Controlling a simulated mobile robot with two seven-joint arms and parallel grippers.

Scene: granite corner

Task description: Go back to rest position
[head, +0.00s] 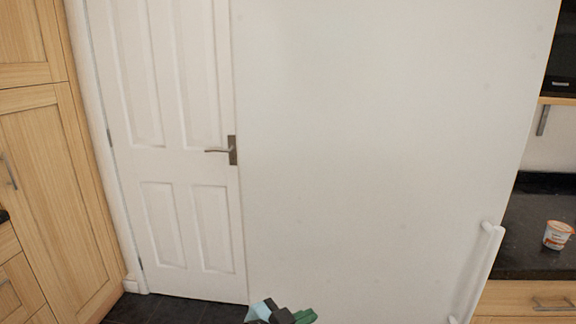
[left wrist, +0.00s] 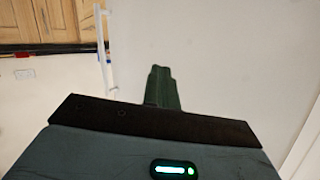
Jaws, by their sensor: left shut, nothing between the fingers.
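My left gripper (head: 302,316) shows only in part at the bottom edge of the head view, in front of the large white panel. In the left wrist view its green fingers (left wrist: 162,88) are together, with nothing between them. They point toward a plain pale surface and appear apart from it. My right gripper is in neither view.
A large white panel (head: 380,150) with a white bar handle (head: 478,270) fills the middle. Left of it are a white door (head: 170,150) and wooden cabinets (head: 50,180). At right, a small tub (head: 557,235) stands on a dark counter (head: 530,215). Dark floor shows low left.

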